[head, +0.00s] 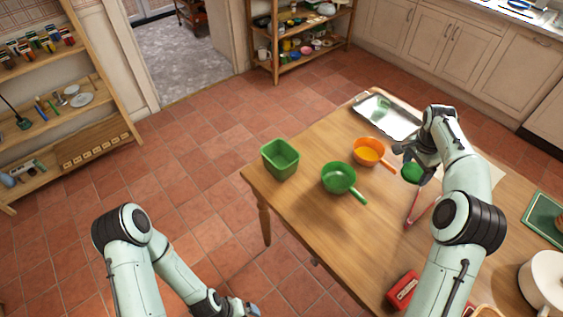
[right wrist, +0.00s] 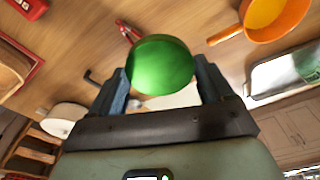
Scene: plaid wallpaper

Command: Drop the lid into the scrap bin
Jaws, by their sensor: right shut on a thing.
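A round green lid (head: 412,172) is held in my right gripper (head: 408,160) above the right part of the wooden table. In the right wrist view the lid (right wrist: 160,62) sits between the two fingers of the gripper (right wrist: 162,82). A square green bin (head: 280,161), which looks like the scrap bin, stands at the table's left corner, well left of the lid. Its visible inside looks empty. My left gripper (head: 228,304) is low at the bottom edge, away from the table, and its fingers do not show clearly.
A green pan (head: 339,178) and an orange pan (head: 368,152) stand between the bin and my right gripper. A metal tray (head: 404,125) lies at the back. A red-handled tool (head: 418,208), a red box (head: 402,291) and a white pot (head: 545,280) are nearer or right.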

